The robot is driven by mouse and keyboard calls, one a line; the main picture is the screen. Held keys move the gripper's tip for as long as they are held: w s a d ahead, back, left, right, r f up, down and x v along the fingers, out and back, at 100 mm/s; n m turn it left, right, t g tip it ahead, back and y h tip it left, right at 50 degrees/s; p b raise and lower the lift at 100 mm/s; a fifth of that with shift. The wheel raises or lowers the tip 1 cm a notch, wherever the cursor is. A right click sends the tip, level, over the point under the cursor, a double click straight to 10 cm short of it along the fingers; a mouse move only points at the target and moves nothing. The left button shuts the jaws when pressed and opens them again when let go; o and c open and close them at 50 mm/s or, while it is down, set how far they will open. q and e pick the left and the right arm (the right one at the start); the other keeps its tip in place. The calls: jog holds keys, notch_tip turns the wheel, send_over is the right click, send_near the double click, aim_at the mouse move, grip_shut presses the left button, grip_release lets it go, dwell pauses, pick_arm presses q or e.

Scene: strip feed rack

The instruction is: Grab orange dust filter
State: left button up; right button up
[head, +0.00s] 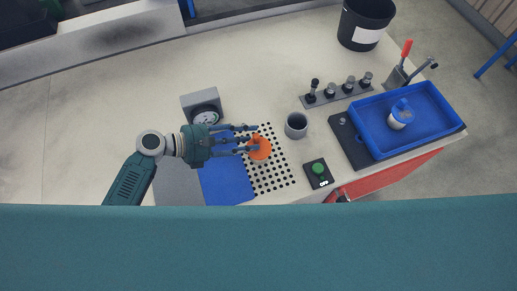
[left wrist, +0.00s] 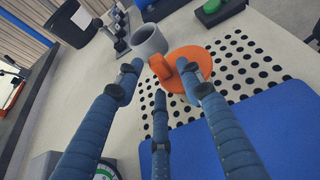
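The orange dust filter (head: 261,151) is a round disc with an upright grip tab. It lies on the white perforated sheet, and it also shows in the left wrist view (left wrist: 198,58). My left gripper (head: 252,139) is over it from the left, its three blue fingers spread. In the left wrist view the fingertips (left wrist: 158,72) are around the near side of the filter, with the tab between the left and right tips. A gap shows between the left tip and the tab. Contact at the right tip cannot be told. My right gripper is not in view.
A grey cup (head: 296,125) stands close behind the filter. A dial gauge (head: 205,116) is left of it, a green button box (head: 318,173) right. A blue mat (head: 226,180) lies in front. A blue tray (head: 375,142) and a row of knobs (head: 337,95) are farther right.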

pick_arm(q)
grip_shut()
jog(key=shift+r, duration=0.1)
